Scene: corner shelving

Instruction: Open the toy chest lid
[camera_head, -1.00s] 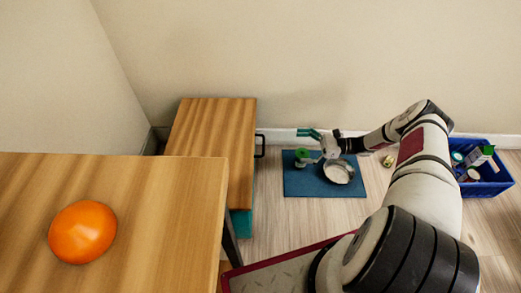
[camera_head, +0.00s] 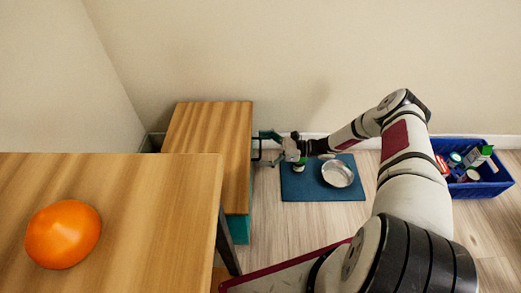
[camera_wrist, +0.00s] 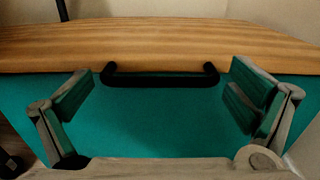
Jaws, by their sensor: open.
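The toy chest has a wooden lid (camera_head: 210,150) and a teal body (camera_head: 241,226); it stands left of centre in the head view and its lid is shut. A black bar handle (camera_wrist: 160,76) sits on the lid's front edge and spans the middle of the wrist view. My gripper (camera_head: 264,150) is at the chest's right side, by the handle. In the wrist view my gripper (camera_wrist: 160,95) is open, with one finger on each side of the handle. The fingers look apart from the handle; their exact distance to it I cannot tell.
A wooden table with an orange round object (camera_head: 63,234) stands at the near left. A blue mat (camera_head: 325,190) with a metal pan (camera_head: 337,173) lies on the floor below my arm. A blue crate (camera_head: 487,187) of groceries is at the right. Walls stand behind.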

